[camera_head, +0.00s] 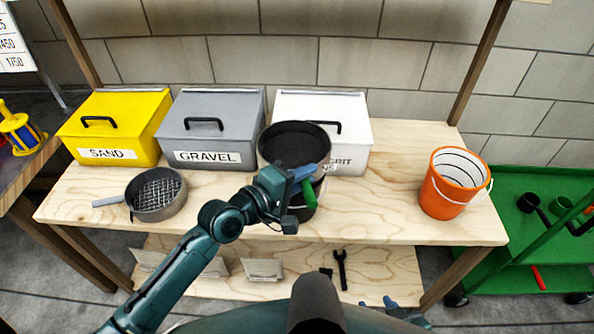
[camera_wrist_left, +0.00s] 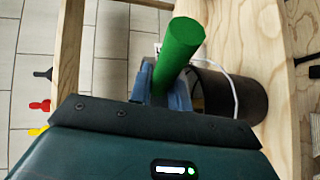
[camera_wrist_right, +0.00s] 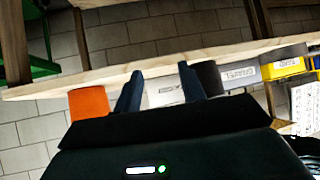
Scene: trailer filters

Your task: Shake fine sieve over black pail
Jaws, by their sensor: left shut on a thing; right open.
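The fine sieve (camera_head: 294,142) is a round black pan with a green handle (camera_head: 309,193). My left gripper (camera_head: 300,178) is shut on that green handle, which also shows between the fingers in the left wrist view (camera_wrist_left: 178,62). The sieve is over the black pail (camera_head: 302,207), which stands on the bench and is mostly hidden beneath the sieve and gripper. The pail and its pale bail show in the left wrist view (camera_wrist_left: 248,98). My right gripper (camera_wrist_right: 160,88) is open and empty, below the bench-top level in the right wrist view.
A grey coarse sieve (camera_head: 157,194) lies at the bench's left. Yellow SAND (camera_head: 118,127), grey GRAVEL (camera_head: 211,128) and white (camera_head: 355,120) bins stand behind. An orange pail (camera_head: 453,184) stands right. The wooden bench (camera_head: 385,215) is clear between the pails. A green cart (camera_head: 550,235) stands beyond.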

